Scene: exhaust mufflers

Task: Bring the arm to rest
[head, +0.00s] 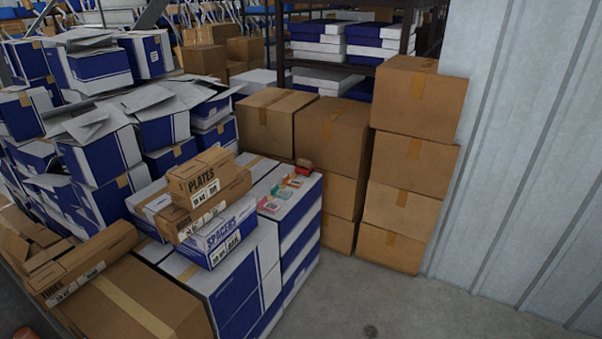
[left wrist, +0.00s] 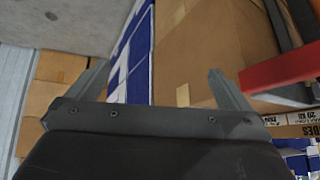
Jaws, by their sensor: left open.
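My left gripper (left wrist: 160,88) shows in the left wrist view with its two fingers spread wide apart. Nothing is between the fingers. Beyond them are a brown carton (left wrist: 200,50) and a blue and white box (left wrist: 138,55), both apart from the fingers as far as I can tell. Neither of my arms shows in the head view, and my right gripper is in no view.
In the head view, a PLATES carton (head: 200,172) and a SPACERS box (head: 218,235) sit on blue and white boxes. Small coloured packets (head: 283,193) lie beside them. Brown cartons (head: 412,160) stand against a grey wall (head: 535,150). Floor (head: 400,310) is clear at front right.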

